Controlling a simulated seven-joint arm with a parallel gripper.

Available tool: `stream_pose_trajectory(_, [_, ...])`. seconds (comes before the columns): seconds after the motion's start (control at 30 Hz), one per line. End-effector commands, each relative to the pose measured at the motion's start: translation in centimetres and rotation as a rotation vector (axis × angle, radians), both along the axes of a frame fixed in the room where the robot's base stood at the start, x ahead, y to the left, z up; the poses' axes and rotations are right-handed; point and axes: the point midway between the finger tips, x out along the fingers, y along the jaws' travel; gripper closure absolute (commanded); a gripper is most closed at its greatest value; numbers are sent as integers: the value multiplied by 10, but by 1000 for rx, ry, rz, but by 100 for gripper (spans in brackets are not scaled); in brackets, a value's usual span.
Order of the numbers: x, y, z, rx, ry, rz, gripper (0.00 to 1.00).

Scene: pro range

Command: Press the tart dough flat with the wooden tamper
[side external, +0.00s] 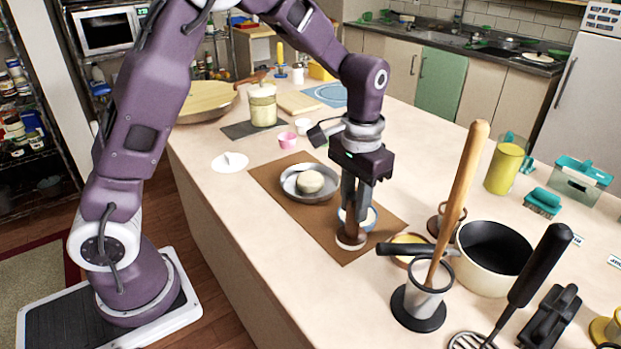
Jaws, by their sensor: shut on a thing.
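A pale round ball of tart dough (310,182) sits in a shallow metal tart pan (292,190) on a brown mat (270,178). The wooden tamper (351,238) is upright at the mat's right part, with its wide round foot down. My gripper (355,208) points down and is shut on the tamper's handle, to the right of the pan. The fingers hide much of the handle. I cannot tell whether the tamper's foot touches the mat.
A blue-and-white bowl (370,218) is close behind the tamper. A pot (494,258) and a metal cup (424,300) holding a long wooden stick stand to the right. A pink cup (287,140) and a jar (263,106) stand behind the pan.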

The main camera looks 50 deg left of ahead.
Motion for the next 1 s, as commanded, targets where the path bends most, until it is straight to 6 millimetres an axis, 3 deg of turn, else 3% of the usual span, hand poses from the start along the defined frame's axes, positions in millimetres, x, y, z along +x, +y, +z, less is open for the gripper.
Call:
stream_pose_trajectory(0.13, [9, 12, 4, 0, -3, 50, 100])
stream_pose_trajectory(0.23, [26, 39, 13, -1, -5, 153, 100])
stream_pose_trajectory(0.43, [57, 126, 42, -2, -5, 457, 100])
stream_pose_trajectory(0.5, [62, 159, 53, -2, -6, 564, 100])
stream_pose_trajectory(0.63, [62, 203, 68, -1, -4, 711, 100])
stream_pose_trajectory(0.73, [61, 221, 74, 0, -2, 769, 100])
stream_pose_trajectory(0.83, [60, 226, 72, 0, 0, 789, 100])
stream_pose_trajectory(1.0, [59, 226, 52, 0, 3, 788, 100])
